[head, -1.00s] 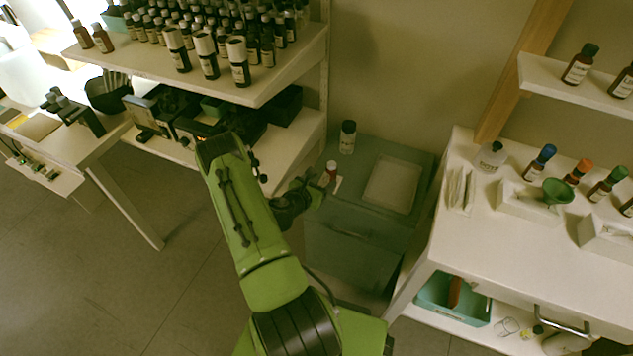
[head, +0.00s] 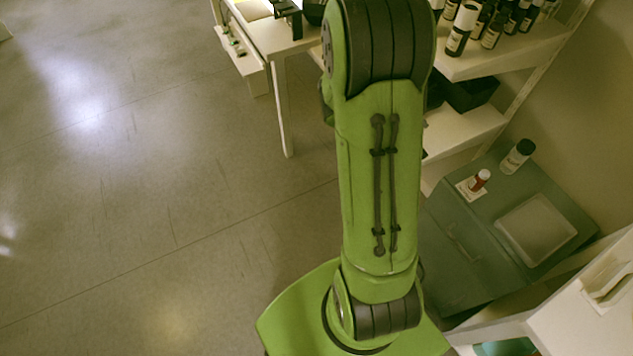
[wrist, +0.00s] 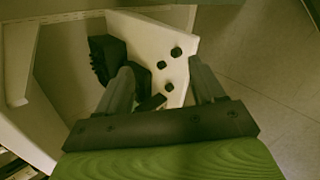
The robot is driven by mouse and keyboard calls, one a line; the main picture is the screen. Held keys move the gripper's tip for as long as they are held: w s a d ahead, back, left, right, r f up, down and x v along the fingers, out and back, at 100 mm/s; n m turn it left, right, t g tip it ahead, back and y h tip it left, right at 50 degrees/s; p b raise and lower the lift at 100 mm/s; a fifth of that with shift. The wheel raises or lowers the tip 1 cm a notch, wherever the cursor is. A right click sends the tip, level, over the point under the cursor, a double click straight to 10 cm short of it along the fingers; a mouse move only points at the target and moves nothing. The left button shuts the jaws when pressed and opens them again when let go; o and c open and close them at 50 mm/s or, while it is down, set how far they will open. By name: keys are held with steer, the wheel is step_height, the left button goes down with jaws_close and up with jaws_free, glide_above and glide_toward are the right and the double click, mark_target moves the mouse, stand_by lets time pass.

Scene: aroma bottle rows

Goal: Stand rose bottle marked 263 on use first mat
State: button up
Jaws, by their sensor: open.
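A small bottle with a red cap (head: 480,180) stands upright on a small white mat (head: 464,191) on top of the grey-green cabinet in the head view. Its marking is too small to read, so I cannot tell whether it is the one marked 263. The print on the mat is also unreadable. My gripper (wrist: 163,82) shows in the wrist view, its two fingers apart with nothing held between them. In the head view my raised arm hides it. The red-capped bottle is not identifiable in the wrist view.
A black-capped bottle (head: 517,157) and a pale square tray (head: 538,229) also stand on the cabinet (head: 448,213). Shelves with dark bottles (head: 462,28) are at the upper right. A white table (head: 590,318) is at lower right. Open floor lies to the left.

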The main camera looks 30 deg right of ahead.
steer(key=w+a+r+m+t+y, duration=0.25)
steer(key=a+r, duration=0.45)
steer(key=a, duration=0.4)
steer(key=s+a+r+t+y, duration=0.2)
steer(key=s+a+r+y, duration=0.1)
steer(key=a, duration=0.6)
steer(key=s+a+r+t+y, duration=0.2)
steer(key=s+a, duration=0.4)
steer(key=a, duration=0.4)
step_height(320, 180, up, 2)
steer(key=shift+s+r+n+y, duration=0.15)
steer(key=shift+n+y, duration=0.2)
steer(key=shift+y, duration=0.3)
step_height(320, 180, up, 10)
steer(key=p, duration=0.9)
steer(key=shift+f+p, duration=0.2)
steer(key=shift+p, duration=0.1)
steer(key=shift+d, duration=0.1)
